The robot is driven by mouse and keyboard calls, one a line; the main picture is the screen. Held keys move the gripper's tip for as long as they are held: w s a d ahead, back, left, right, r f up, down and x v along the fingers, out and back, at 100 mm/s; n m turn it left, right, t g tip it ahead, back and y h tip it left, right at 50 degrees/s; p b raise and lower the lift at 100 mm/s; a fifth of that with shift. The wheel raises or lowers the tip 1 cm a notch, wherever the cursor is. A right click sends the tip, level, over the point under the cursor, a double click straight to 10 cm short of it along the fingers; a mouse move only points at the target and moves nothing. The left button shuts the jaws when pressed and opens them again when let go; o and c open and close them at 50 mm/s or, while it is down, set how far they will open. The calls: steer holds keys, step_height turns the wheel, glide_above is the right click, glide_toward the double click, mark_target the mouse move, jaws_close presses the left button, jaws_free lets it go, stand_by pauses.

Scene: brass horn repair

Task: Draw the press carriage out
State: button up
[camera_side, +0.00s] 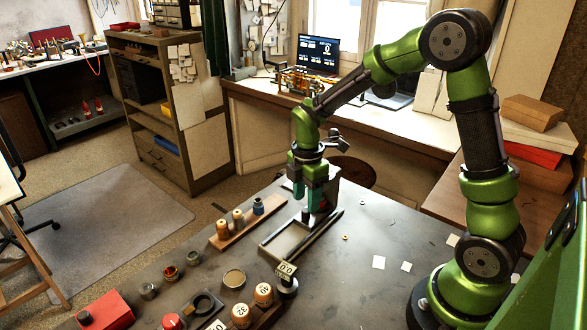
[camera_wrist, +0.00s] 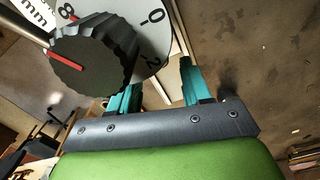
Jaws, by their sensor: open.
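My gripper (camera_side: 308,196) is low over the dark bench, its two teal fingers pointing down. In the wrist view its fingers (camera_wrist: 158,85) stand apart with nothing seen held between them. A grey box-like body (camera_side: 331,186), perhaps the press, is right behind the fingers and partly hidden by them. A shallow pale rectangular tray (camera_side: 286,243) with dark edges lies in front of it. I cannot tell which part is the press carriage. In the wrist view a black ribbed knob (camera_wrist: 95,62) with a red pointer sits on a white dial (camera_wrist: 151,42) marked "mm", left of the fingers.
A small stand labelled "00" (camera_side: 287,271) and numbered round pieces (camera_side: 263,293) are in front. A red box (camera_side: 106,310) is at lower left. The bench right of the tray is mostly clear.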

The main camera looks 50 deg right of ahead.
mark_target(306, 210)
steer(key=shift+f, duration=1.75)
jaws_close()
